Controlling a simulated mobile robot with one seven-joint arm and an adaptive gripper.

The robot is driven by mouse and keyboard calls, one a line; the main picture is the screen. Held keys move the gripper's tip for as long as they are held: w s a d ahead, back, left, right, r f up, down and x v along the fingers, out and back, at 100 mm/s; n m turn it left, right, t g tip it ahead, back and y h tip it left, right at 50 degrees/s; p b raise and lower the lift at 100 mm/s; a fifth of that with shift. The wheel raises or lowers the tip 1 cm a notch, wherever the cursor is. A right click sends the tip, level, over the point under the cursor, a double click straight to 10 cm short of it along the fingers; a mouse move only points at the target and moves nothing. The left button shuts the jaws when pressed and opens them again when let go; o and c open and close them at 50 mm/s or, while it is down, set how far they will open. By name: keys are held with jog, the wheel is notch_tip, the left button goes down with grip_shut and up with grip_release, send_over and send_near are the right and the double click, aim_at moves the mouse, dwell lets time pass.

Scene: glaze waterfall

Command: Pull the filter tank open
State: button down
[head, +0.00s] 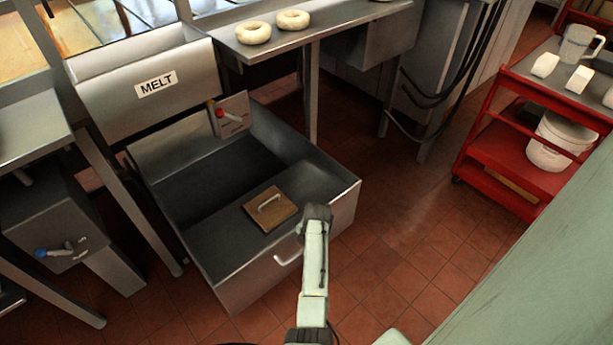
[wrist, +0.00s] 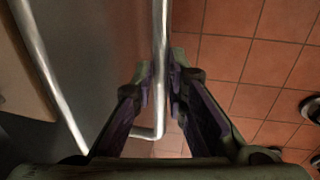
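The filter tank (head: 265,281) is a grey metal drawer-like tub under the MELT hopper (head: 150,84). It stands pulled out, with its dark inside open to view. Its bar handle (head: 286,260) is on the front wall, and it also shows in the wrist view (wrist: 160,30). My gripper (wrist: 161,76) has its fingers on both sides of this bar, close against it, and looks shut on it. In the head view my arm end hides the fingers and the upper part of the handle.
A wooden lid with a metal grip (head: 262,218) lies in the tank. A red valve (head: 221,114) sits behind it. A steel shelf (head: 330,30) holds two pale rings. A red cart (head: 505,150) stands at right. The tiled floor (head: 405,235) between is clear.

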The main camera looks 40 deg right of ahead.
jog(key=c, duration=1.6)
grip_release()
notch_tip(320, 180, up, 12)
jog(key=s, duration=0.2)
jog(key=shift+s+d, duration=0.15)
jog(key=shift+s+f, duration=0.1)
jog(key=shift+f, duration=0.05)
